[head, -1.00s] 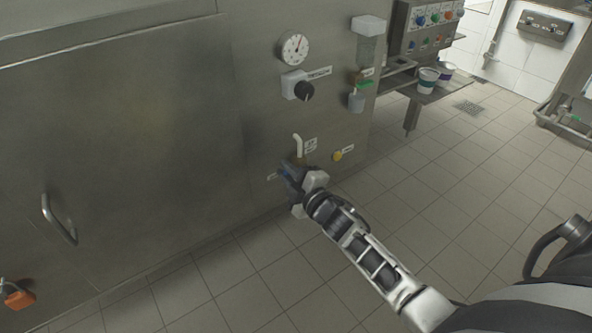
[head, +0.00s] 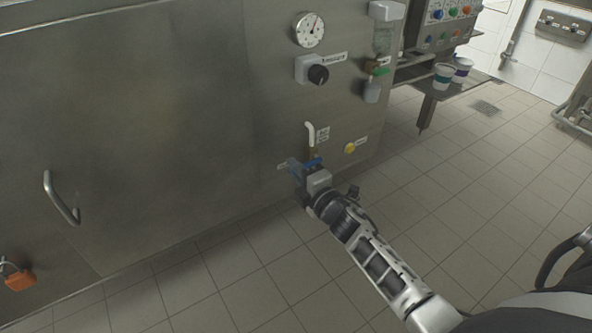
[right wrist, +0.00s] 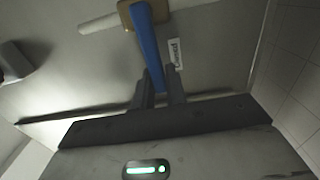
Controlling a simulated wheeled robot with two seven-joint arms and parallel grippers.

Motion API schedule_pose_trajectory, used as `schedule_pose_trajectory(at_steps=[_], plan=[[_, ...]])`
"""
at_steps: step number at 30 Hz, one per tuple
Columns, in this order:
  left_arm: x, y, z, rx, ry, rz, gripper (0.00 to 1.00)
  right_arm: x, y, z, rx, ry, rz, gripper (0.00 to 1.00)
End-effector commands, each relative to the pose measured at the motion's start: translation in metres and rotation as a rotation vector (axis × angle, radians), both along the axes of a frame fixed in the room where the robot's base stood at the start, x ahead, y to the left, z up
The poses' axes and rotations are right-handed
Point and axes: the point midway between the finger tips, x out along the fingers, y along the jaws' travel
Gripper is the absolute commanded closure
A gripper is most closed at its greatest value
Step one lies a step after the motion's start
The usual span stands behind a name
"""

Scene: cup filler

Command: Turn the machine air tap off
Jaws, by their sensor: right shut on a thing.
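The air tap has a blue lever handle (head: 311,162) on the steel machine front, just below a white hose (head: 310,132). In the right wrist view the blue lever (right wrist: 148,45) runs from a brass valve body (right wrist: 130,12) down between my fingers. My right gripper (head: 299,168) is at the tap. The wrist view shows its two fingers (right wrist: 161,88) shut on the lower end of the lever. My left gripper is in neither view.
A gauge (head: 309,30), a black knob (head: 318,75) and a yellow button (head: 350,148) sit on the panel near the tap. A door handle (head: 61,199) and an orange padlock (head: 19,280) are at left.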

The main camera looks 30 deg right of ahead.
Motion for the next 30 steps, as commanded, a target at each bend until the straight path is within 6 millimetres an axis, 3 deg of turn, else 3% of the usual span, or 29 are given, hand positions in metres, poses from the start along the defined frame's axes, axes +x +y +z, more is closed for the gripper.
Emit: schedule_pose_trajectory(at_steps=[7, 8, 9, 10, 22, 30], plan=[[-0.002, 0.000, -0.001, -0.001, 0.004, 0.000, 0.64, -0.001, 0.000, -0.002, -0.008, 0.004, 0.000, 1.00], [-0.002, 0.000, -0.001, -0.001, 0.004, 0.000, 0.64, -0.001, 0.000, -0.002, -0.008, 0.004, 0.000, 0.78], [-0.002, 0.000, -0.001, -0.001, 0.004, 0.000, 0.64, -0.001, 0.000, -0.002, -0.008, 0.004, 0.000, 0.67], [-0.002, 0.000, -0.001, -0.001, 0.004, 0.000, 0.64, -0.001, 0.000, -0.002, -0.007, 0.003, 0.000, 0.65], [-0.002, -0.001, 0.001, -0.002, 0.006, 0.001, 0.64, -0.010, -0.001, -0.001, -0.003, 0.004, -0.001, 0.65], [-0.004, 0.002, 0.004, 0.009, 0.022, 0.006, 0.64, -0.068, -0.005, -0.001, -0.003, 0.007, -0.001, 0.65]])
